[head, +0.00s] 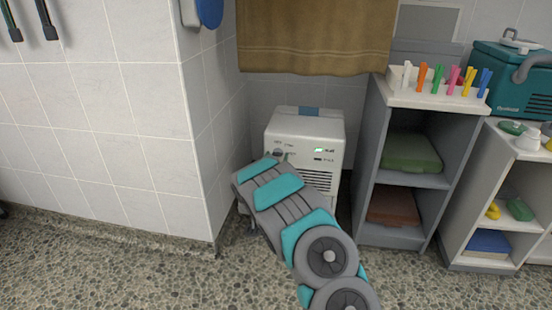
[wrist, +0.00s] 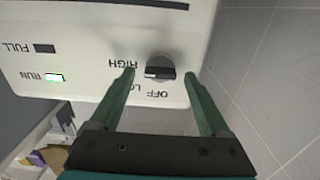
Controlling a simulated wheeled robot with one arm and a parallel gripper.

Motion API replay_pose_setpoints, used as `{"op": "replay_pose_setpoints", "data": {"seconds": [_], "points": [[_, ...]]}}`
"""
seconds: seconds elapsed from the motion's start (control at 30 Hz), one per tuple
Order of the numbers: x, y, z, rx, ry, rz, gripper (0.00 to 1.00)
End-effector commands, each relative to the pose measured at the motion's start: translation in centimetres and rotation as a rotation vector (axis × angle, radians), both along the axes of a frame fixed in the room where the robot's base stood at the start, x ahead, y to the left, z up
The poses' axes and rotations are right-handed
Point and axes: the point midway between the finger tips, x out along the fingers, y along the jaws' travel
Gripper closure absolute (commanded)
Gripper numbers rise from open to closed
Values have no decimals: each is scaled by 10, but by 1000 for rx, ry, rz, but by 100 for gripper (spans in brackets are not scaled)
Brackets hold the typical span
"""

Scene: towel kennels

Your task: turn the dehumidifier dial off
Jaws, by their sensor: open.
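The dehumidifier (head: 312,125) is a white box on the floor against the wall. Its dial (wrist: 160,67) is a dark round knob with a raised grip bar, on the white panel upside down in the wrist view. HIGH, a partly covered LO label and OFF are printed around it. The pale mark on the bar lies at its left end, toward the HIGH/LO side. My gripper (wrist: 162,77) is open, one green finger on each side of the dial; contact cannot be told. In the head view my arm covers the lower left of the dehumidifier and hides the fingers.
The RUN light (wrist: 54,77) glows green and the FULL light (wrist: 45,48) is dark. A brown towel (head: 315,35) hangs above the dehumidifier. A tiled wall corner (head: 205,140) is close on the left; a grey shelf unit (head: 405,180) stands close on the right.

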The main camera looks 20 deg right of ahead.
Motion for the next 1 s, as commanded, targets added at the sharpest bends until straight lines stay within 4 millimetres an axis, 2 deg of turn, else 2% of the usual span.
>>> {"op": "replay_pose_setpoints", "data": {"seconds": [0.13, 0.83, 1.0], "points": [[0, 0, 0, 0, 0, 0, 21], [0, 0, 0, 0, 0, 0, 100], [0, 0, 0, -2, 2, 0, 100]]}}
